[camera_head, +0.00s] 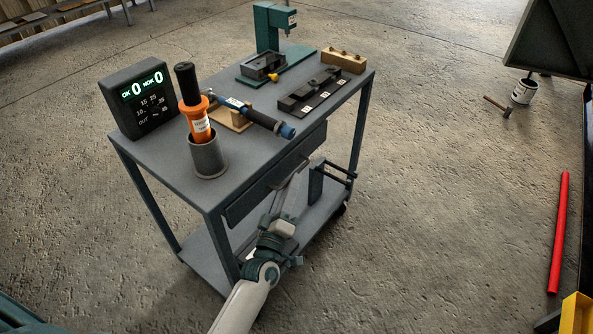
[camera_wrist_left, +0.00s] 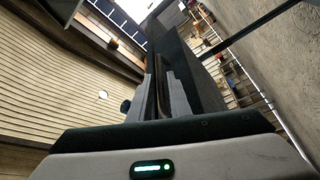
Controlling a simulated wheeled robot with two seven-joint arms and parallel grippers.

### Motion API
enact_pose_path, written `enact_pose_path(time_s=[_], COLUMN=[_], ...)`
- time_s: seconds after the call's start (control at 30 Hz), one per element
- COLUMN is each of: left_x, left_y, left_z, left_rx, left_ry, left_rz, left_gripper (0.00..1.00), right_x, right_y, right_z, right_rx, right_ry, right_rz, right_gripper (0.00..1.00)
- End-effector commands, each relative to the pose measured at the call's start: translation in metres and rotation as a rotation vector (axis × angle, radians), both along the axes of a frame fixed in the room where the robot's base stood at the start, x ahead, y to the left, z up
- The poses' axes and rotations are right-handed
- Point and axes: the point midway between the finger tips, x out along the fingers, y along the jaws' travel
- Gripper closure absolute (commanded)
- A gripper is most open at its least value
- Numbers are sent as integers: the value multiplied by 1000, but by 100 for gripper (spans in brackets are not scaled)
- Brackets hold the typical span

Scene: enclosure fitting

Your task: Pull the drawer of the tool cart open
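The tool cart (camera_head: 262,172) is a grey table with a lower shelf, in the middle of the head view. Its drawer front (camera_head: 250,196) is a dark panel just under the top's near right edge; it looks shut or nearly so. My left gripper (camera_head: 298,172) is at the drawer front, reaching up from below. In the left wrist view two grey fingers (camera_wrist_left: 164,88) stand close together against a dark panel (camera_wrist_left: 195,75). My right gripper is out of view.
On the cart top stand a counter display (camera_head: 138,98), a grey cup (camera_head: 207,157) with an orange tool, a torque-wrench-like tool (camera_head: 262,118), a green press (camera_head: 268,28) and a dark block (camera_head: 312,92). A red bar (camera_head: 560,230) is at right.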

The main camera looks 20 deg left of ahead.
Motion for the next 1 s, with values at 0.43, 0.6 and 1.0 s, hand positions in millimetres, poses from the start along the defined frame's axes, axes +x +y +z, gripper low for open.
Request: enact_pose_path(time_s=[0.43,0.6,1.0], left_x=[45,46,45], left_y=[-1,-1,-1], left_z=[10,10,9], left_rx=[0,0,0], left_ry=[1,1,1], left_rz=[-1,-1,-1], left_gripper=[83,83,100], right_x=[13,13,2], right_y=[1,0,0], right_z=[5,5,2], right_rx=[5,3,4], right_ry=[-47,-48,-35], right_rz=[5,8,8], right_gripper=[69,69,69])
